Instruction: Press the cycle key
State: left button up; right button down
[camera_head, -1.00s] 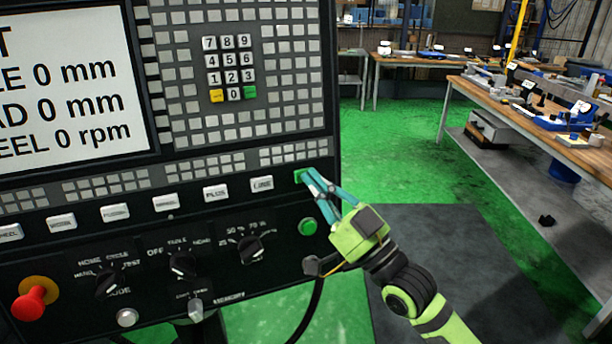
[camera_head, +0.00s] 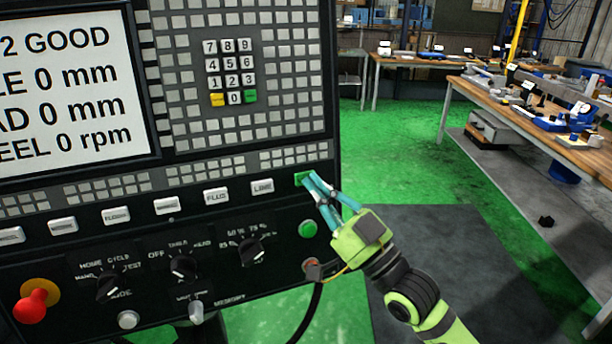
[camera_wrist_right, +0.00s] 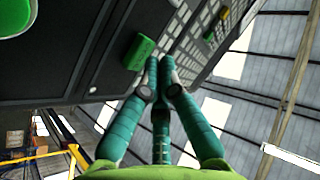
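A green rectangular key (camera_head: 302,179) sits at the right end of the row of white keys on the black control panel. No label on it is readable, so I cannot confirm that it is the cycle key. My right gripper (camera_head: 312,176) is shut and empty, its teal fingertips just to the right of this key. In the right wrist view the green key (camera_wrist_right: 139,52) stands just left of the fingertips (camera_wrist_right: 160,62), with a small gap seeming to show. My left gripper is not in view.
A round green button (camera_head: 308,229) lies below the key, and a red mushroom button (camera_head: 33,305) is at lower left. Rotary knobs (camera_head: 183,267) line the lower panel. The screen (camera_head: 70,85) reads "2 GOOD" on top. Open floor and a workbench (camera_head: 540,115) lie to the right.

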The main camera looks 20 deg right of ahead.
jog(key=shift+s, duration=0.25)
jog(key=shift+r, duration=0.1)
jog(key=s, duration=0.1)
jog(key=s+p, duration=0.1)
jog(key=s, duration=0.3)
jog(key=shift+d+r+p, duration=0.3)
jog(key=shift+r+p, duration=0.1)
